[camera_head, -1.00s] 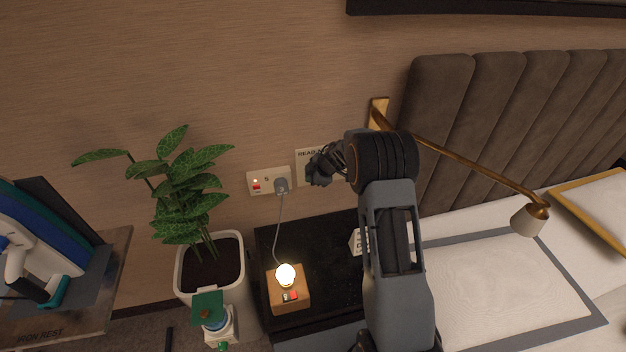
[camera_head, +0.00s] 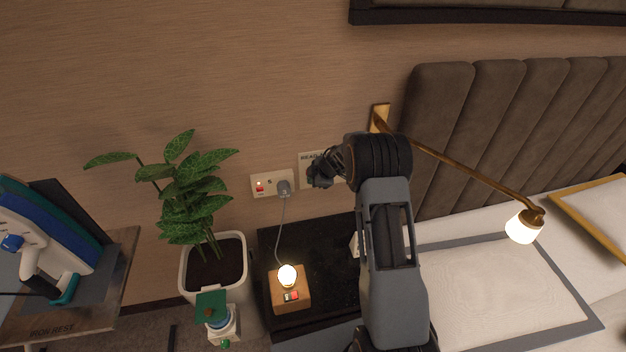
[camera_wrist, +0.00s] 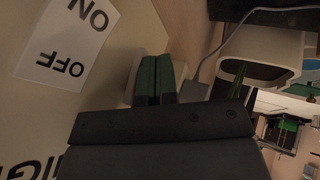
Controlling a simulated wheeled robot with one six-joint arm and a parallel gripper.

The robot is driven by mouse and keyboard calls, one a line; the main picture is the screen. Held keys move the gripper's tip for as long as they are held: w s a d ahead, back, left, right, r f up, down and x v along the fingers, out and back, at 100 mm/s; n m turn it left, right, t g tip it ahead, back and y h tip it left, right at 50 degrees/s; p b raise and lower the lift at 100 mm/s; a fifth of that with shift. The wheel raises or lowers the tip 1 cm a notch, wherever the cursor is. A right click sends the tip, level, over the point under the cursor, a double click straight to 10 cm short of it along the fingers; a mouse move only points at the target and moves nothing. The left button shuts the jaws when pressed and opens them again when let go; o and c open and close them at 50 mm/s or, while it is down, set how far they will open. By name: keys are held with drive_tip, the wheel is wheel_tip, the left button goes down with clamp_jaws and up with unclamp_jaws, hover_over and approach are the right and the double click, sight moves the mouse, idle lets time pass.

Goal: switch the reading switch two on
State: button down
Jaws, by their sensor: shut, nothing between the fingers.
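The reading switch plate (camera_head: 306,160) is a pale panel on the wall with "READ" lettering partly visible. My gripper (camera_head: 318,176) is in front of it and hides most of it, so I cannot see which switch is which. In the wrist view, my gripper (camera_wrist: 156,80) is shut with its dark green fingers together and empty. The fingertips are close to the pale plate surface; contact is unclear. An upside-down ON/OFF label (camera_wrist: 70,45) shows on the left there. The brass wall reading lamp's shade (camera_head: 522,227) glows.
A socket (camera_head: 267,185) with a grey plug (camera_head: 284,188) is left of the plate. Its cord runs down to a lit bulb on a wooden block (camera_head: 290,295) on the black nightstand (camera_head: 330,270). A potted plant (camera_head: 205,200) stands left; the bed headboard (camera_head: 500,110) is right.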

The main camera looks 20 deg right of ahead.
drive_tip(key=shift+r+p, duration=0.7)
drive_tip(key=shift+p, duration=0.3)
drive_tip(key=shift+s, duration=0.1)
drive_tip(key=s+d+r+p, duration=0.1)
drive_tip(key=s+d+r, duration=0.2)
drive_tip(key=s+r, duration=0.3)
drive_tip(key=s, duration=0.4)
drive_tip(key=shift+r, duration=0.25)
drive_tip(key=shift+s, duration=0.1)
